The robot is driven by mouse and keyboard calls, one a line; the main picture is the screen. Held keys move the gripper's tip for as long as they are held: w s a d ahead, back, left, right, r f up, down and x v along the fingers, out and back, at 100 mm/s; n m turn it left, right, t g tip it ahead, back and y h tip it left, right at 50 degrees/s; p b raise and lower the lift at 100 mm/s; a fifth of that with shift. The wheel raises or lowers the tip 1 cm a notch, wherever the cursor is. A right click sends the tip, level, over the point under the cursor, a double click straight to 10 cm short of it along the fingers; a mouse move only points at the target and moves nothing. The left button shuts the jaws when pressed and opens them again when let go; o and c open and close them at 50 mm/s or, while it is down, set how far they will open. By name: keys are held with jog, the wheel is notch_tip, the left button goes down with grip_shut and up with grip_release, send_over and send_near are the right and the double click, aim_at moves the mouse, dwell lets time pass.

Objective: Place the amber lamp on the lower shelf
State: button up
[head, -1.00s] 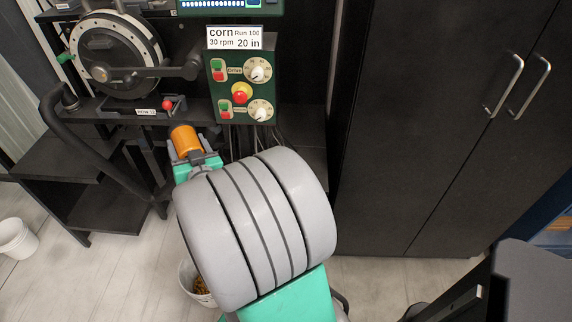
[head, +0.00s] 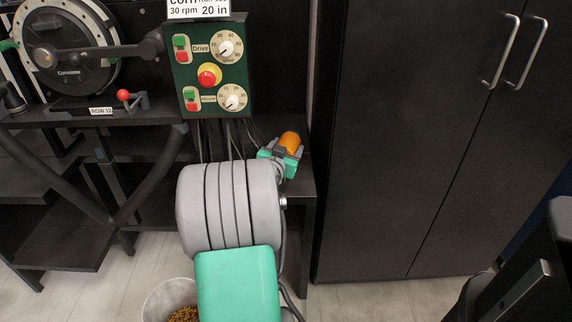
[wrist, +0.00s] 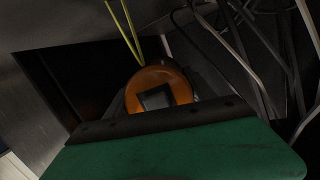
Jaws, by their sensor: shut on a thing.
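The amber lamp (head: 291,142) is an orange cylinder held in my gripper (head: 281,158), seen in the head view just right of the green control box and above the shelf's right end. In the wrist view the lamp (wrist: 160,88) shows as a round orange end with a dark square in it, behind the green and black gripper body. My gripper is shut on the lamp; the fingertips are mostly hidden. The lower shelf (head: 300,182) is a black board under the bench. My grey arm hides part of it, and I cannot tell whether the lamp touches it.
The green control box (head: 209,72) with knobs and a red button hangs above, with loose cables (head: 228,140) below it. A tall black cabinet (head: 400,150) stands to the right. A white bucket of grain (head: 160,296) stands on the floor.

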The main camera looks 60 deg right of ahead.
notch_tip(320, 180, down, 6)
jog(key=shift+r+b, duration=0.15)
jog(key=shift+b, duration=0.55)
jog(key=shift+f+b, duration=0.2)
jog(key=shift+b, duration=0.1)
jog(key=o, duration=1.7)
jog(key=shift+r, duration=0.1)
